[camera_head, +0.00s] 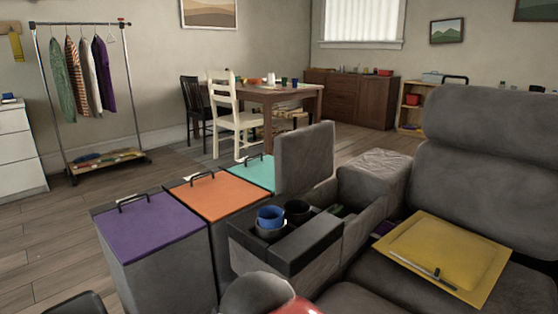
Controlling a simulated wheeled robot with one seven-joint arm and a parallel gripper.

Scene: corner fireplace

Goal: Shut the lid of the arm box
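The arm box (362,222) is built into the grey sofa's armrest. Its lid (305,158), a thick grey padded panel, stands raised and nearly upright, to the left of and behind the opening. Some small dark and green items show inside, too small to name. In front of the opening is the armrest's cup-holder part (309,243), with a blue cup (270,217) and a black cup (297,211) in it. My gripper does not show. A rounded grey and red part at the bottom edge looks like my arm, below the armrest and apart from the lid.
A yellow tray (450,250) with a dark-and-silver tool (425,268) lies on the sofa seat. Purple-, orange- (217,196) and teal-lidded bins line the armrest's left side. A table (268,95) with chairs stands behind. Open floor (50,235) lies at left.

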